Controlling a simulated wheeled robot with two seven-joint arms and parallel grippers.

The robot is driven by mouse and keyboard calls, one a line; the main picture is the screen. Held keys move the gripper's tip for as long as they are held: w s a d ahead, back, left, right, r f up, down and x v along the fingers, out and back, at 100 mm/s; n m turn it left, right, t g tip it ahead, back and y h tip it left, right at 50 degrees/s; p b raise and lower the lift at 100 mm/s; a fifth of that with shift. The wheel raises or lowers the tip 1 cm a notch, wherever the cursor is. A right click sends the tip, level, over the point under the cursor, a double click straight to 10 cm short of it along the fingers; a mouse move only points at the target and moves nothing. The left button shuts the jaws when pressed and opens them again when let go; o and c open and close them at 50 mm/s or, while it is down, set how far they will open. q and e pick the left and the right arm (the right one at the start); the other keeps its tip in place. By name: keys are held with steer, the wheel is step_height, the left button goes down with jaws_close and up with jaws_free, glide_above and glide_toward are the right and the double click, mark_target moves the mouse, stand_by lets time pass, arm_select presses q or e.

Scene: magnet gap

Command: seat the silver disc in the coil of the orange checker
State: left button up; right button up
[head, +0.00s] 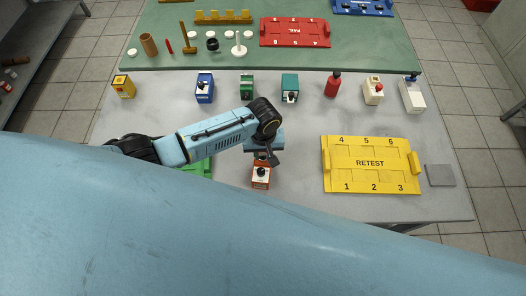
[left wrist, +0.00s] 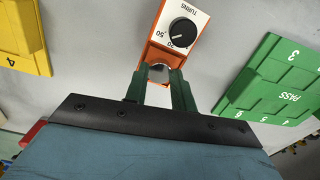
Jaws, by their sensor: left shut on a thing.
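The orange checker (head: 260,182) stands on the grey table, with a white face and a black dial. It also shows in the left wrist view (left wrist: 172,42), with its open end toward my fingers. My left gripper (head: 266,158) is at the checker's far end in the head view. In the left wrist view its two green fingers (left wrist: 160,78) are shut on a small silver disc (left wrist: 159,70), mostly hidden between the fingertips at the checker's end. I cannot tell whether the disc is inside the coil. My right gripper is not in view.
A yellow RETEST tray (head: 370,178) lies right of the checker, with a grey pad (head: 440,175) beyond it. A green PASS tray (left wrist: 275,85) is partly hidden by my arm in the head view.

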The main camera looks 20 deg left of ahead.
arm_select(q)
steer(key=shift+f, duration=0.15)
stand_by(0.3)
steer(key=o, duration=1)
steer(key=shift+c, duration=0.5)
steer(key=c, duration=0.4)
step_height(320, 180, up, 5)
steer(key=p, duration=0.5)
steer(key=shift+f, duration=0.2)
steer(key=shift+f, duration=0.1)
